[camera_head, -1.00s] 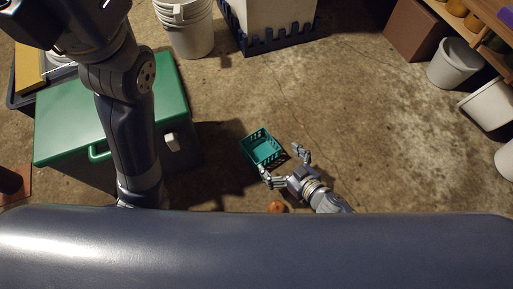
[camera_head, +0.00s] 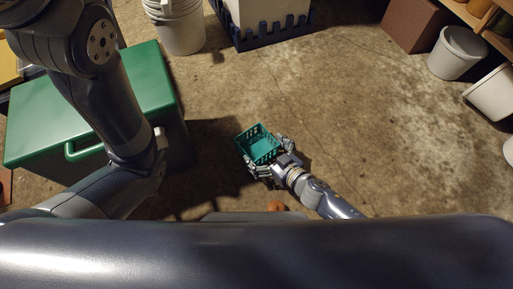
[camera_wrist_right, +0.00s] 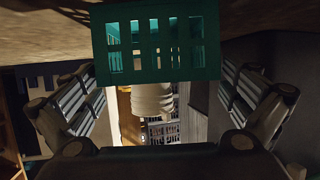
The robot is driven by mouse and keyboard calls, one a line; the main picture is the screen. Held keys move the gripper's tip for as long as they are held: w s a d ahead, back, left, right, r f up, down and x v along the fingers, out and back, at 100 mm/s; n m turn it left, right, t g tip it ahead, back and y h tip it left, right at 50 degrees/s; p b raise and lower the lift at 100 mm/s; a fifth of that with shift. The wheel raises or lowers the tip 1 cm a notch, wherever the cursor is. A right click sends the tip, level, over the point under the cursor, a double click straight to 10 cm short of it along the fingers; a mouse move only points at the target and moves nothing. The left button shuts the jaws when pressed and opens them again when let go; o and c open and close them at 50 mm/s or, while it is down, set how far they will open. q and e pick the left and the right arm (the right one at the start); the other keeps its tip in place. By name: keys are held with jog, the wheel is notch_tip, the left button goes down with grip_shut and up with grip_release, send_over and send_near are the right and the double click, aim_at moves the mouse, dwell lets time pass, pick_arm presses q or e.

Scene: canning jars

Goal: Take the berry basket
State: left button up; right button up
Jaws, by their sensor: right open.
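The berry basket (camera_head: 264,152) is a small teal-green openwork basket standing on the concrete floor in the middle of the head view. It looks empty. My right gripper (camera_head: 268,160) is open, with one finger at each of two sides of the basket's near end. In the right wrist view the basket's slotted wall (camera_wrist_right: 157,62) is at the top centre, between the spread fingers of my right gripper (camera_wrist_right: 160,98). I cannot tell whether the fingers touch it. My left arm shows at the left of the head view, but its gripper is out of sight.
A green-lidded chest (camera_head: 95,105) stands at the left. White buckets (camera_head: 181,30) and a dark slatted pallet (camera_head: 262,38) are at the back. A brown box (camera_head: 412,24) and more pails (camera_head: 457,53) are at the right. A small orange round object (camera_head: 276,206) lies near my body.

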aim_at(248, 136)
jog(key=b+x, duration=0.2)
jog(key=x, duration=0.1)
jog(key=shift+w+f, duration=0.2)
jog(key=shift+f, duration=0.1)
jog(key=shift+w+a+f+b, duration=0.1)
jog(key=shift+w+a+b, duration=0.3)
jog(key=shift+w+b, duration=0.1)
jog(key=c, duration=0.7)
